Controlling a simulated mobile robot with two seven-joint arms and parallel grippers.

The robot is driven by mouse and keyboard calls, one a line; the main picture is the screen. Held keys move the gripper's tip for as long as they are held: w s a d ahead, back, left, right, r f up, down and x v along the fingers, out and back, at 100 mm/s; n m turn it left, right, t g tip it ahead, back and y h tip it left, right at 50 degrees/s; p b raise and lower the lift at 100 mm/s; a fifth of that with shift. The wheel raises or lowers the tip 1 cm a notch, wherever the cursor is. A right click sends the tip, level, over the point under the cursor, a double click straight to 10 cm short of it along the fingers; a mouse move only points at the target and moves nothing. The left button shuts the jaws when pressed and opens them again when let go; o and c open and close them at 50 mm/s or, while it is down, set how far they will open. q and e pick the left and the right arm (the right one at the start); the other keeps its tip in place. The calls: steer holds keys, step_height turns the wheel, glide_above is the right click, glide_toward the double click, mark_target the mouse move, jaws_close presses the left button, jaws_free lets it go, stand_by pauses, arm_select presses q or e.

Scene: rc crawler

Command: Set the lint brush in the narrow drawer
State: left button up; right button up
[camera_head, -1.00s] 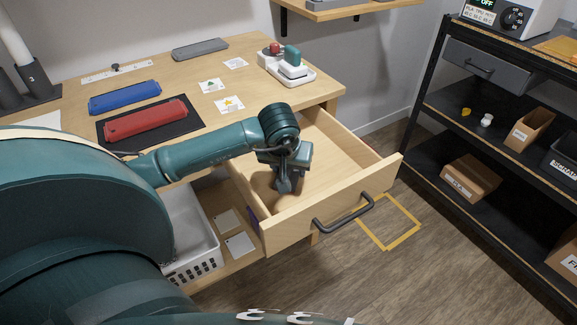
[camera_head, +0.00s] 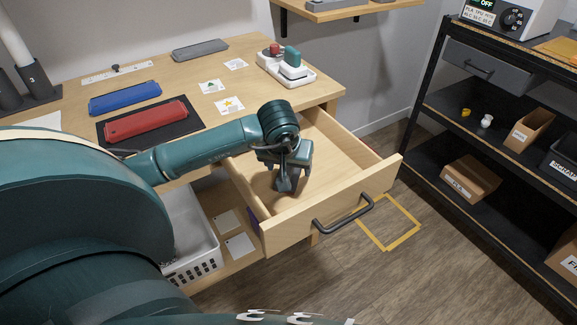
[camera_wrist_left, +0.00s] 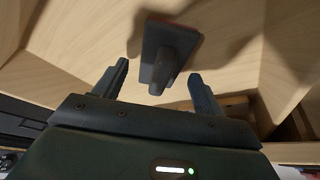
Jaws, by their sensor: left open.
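The wooden desk drawer (camera_head: 332,211) is pulled out, with a dark bar handle on its front. My left gripper (camera_head: 287,182) points down inside it, over the drawer floor. In the left wrist view the gripper (camera_wrist_left: 157,72) is open, its two dark fingers apart. A dark brush-like thing, apparently the lint brush (camera_wrist_left: 168,48), has a flat rectangular head with a reddish edge and a stubby handle. It shows between and beyond the fingertips against pale wood.
On the desk are a red case (camera_head: 146,120) on a black mat, a blue case (camera_head: 125,98) and a white tray (camera_head: 287,72) with small items. A white basket (camera_head: 190,240) stands below, left of the drawer. A black shelf rack (camera_head: 428,100) stands at right.

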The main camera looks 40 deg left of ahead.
arm_select(q)
steer(key=v, duration=1.1)
steer(key=shift+p, duration=0.45)
arm_select(e)
steer(key=shift+w+a+f, duration=0.2)
steer(key=shift+a+f, duration=0.05)
steer(key=shift+r, duration=0.1)
